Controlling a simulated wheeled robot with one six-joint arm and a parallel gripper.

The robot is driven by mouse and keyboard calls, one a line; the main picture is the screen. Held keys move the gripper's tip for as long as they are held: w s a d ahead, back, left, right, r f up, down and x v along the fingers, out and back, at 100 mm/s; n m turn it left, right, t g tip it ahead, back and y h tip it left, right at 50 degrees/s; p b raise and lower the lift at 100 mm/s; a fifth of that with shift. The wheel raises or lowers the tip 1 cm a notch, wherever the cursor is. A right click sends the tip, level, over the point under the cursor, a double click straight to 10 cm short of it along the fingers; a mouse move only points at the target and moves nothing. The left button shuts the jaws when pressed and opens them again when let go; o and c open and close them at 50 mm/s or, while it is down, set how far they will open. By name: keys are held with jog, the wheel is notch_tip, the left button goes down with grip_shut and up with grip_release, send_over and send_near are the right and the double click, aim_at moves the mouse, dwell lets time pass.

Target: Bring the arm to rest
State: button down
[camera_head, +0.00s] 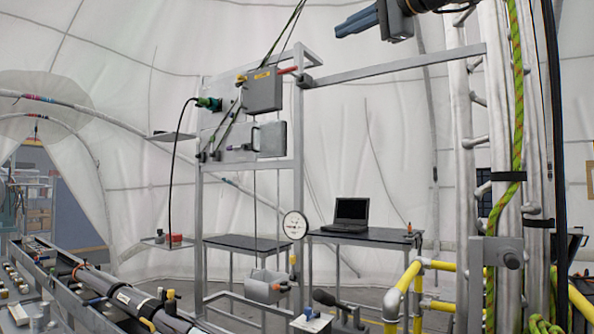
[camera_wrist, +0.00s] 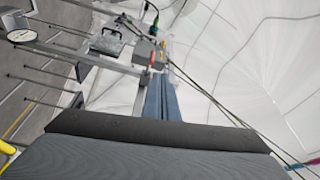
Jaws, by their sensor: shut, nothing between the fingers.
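My gripper (camera_head: 342,29) is high at the top of the head view, right of centre, with its blue-grey fingers pointing left and slightly down. In the wrist view its two fingers (camera_wrist: 161,80) lie side by side, shut, with nothing between them. The gripper is in free air, in front of the white tent wall. The arm runs off the top edge of the head view, so most of it is hidden.
A metal frame (camera_head: 299,170) carries a grey box (camera_head: 263,90) with a red handle, left of and below my gripper. Its horizontal bar (camera_head: 400,66) runs below the gripper. A lattice mast (camera_head: 463,130) with ropes stands right. A laptop (camera_head: 350,212) sits on a table.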

jog(key=w+d+f+g+h, duration=0.15)
jog(key=w+f, duration=0.25)
jog(key=f, duration=0.8)
jog(key=w+d+f+g+h, duration=0.1)
jog(key=w+f+h, duration=0.25)
jog(key=f, duration=0.85)
notch_tip(320, 180, down, 23)
jog(key=s+d+g+h, duration=0.1)
jog(key=d+g+h, duration=0.1)
jog(key=g, duration=0.2)
jog(key=s+d+f+n+g+h, duration=0.15)
jog(key=s+f, duration=0.35)
jog(key=f, duration=0.6)
jog(key=s+f+n+g+h, duration=0.1)
jog(key=s+f+n+g, duration=0.1)
jog(key=s+f, duration=0.6)
jog(key=s+d+f+n+g+h, duration=0.2)
jog(key=s+f+n, duration=0.3)
jog(key=s+f, duration=0.9)
notch_tip(320, 180, down, 3)
jog(key=shift+r+g, duration=0.15)
jog(key=shift+g, duration=0.65)
